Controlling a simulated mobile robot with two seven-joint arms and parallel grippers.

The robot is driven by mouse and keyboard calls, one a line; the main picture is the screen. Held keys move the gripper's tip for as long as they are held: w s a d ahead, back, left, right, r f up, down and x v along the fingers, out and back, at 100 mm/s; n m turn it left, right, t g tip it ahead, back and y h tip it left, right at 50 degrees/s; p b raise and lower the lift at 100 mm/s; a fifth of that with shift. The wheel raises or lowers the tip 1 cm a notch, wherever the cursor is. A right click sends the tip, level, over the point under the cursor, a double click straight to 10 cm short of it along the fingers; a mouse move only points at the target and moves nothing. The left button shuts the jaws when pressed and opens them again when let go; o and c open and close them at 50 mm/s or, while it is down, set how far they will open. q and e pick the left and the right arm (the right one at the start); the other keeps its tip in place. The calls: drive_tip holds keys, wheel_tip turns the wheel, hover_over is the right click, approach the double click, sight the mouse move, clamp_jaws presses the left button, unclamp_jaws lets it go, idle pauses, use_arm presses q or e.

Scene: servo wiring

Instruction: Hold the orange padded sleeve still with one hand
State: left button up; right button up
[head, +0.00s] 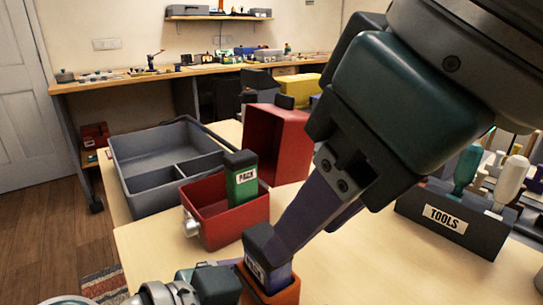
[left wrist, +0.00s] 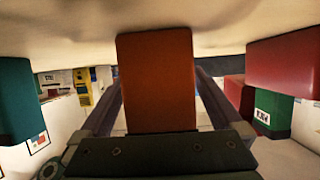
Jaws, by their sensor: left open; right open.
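The orange padded sleeve (head: 283,291) stands at the bottom middle of the head view, with a dark purple labelled block (head: 262,248) in its top. In the left wrist view the sleeve (left wrist: 156,85) fills the middle, between the two fingers of my left gripper (left wrist: 157,80). That gripper is open; contact with the sleeve cannot be made out. In the head view my left gripper shows only in part at the bottom edge. My right gripper (head: 308,228) reaches down from the upper right, open, its fingers close to the purple block. Whether they touch it is unclear.
A red bin (head: 226,224) holding a green PACK block (head: 241,178) stands just behind left. A grey divided tray (head: 150,160) and a tilted red box (head: 276,142) are further back. A dark TOOLS holder (head: 452,222) is at right. Bare table lies before it.

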use_arm(q)
drive_tip(key=shift+w+d+f, duration=0.1)
drive_tip(key=shift+d, duration=0.15)
drive_tip(key=c, duration=1.3)
use_arm(e)
drive_tip(key=shift+o, duration=0.2)
use_arm(q)
drive_tip(key=shift+c, duration=0.2)
use_arm(e)
wheel_tip(320, 180, up, 5)
hover_over(268, 286)
drive_tip(key=s+d, duration=0.1)
drive_tip(key=d, duration=0.2)
drive_tip(key=shift+g+h, duration=0.4)
drive_tip(key=x, duration=1.1)
drive_tip(key=shift+s+a+f, duration=0.15)
drive_tip(key=shift+a, duration=0.05)
clamp_jaws()
